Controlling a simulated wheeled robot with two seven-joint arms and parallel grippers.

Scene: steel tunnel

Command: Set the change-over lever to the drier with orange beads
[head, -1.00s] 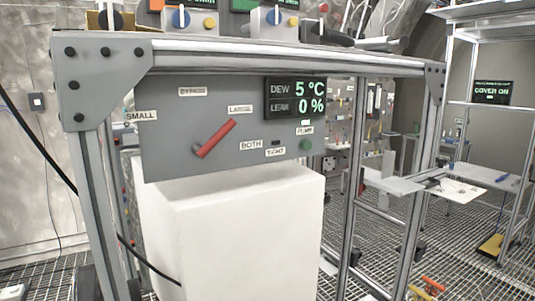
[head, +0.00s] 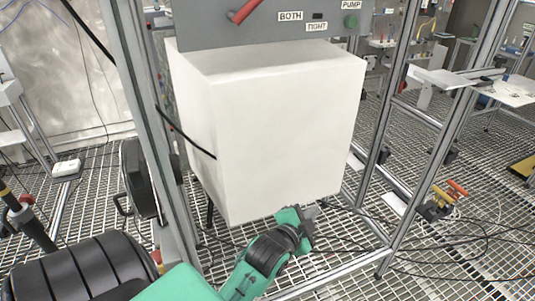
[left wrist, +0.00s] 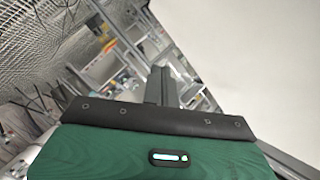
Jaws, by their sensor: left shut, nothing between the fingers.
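The change-over lever (head: 245,11) is red and only its lower part shows at the top edge of the head view. It sits on the grey panel (head: 215,36), whose upper part is cut off. My left gripper (head: 312,211) is well below the panel, in front of the white box's lower edge. Its fingers are shut and empty in the left wrist view (left wrist: 161,86). My right gripper is out of view. No drier with orange beads can be made out.
A large white box (head: 285,120) stands under the panel, between metal frame posts (head: 400,130). A black cable (head: 185,135) crosses its left side. Several cables and a fitting with orange handles (head: 445,198) lie on the grating at right.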

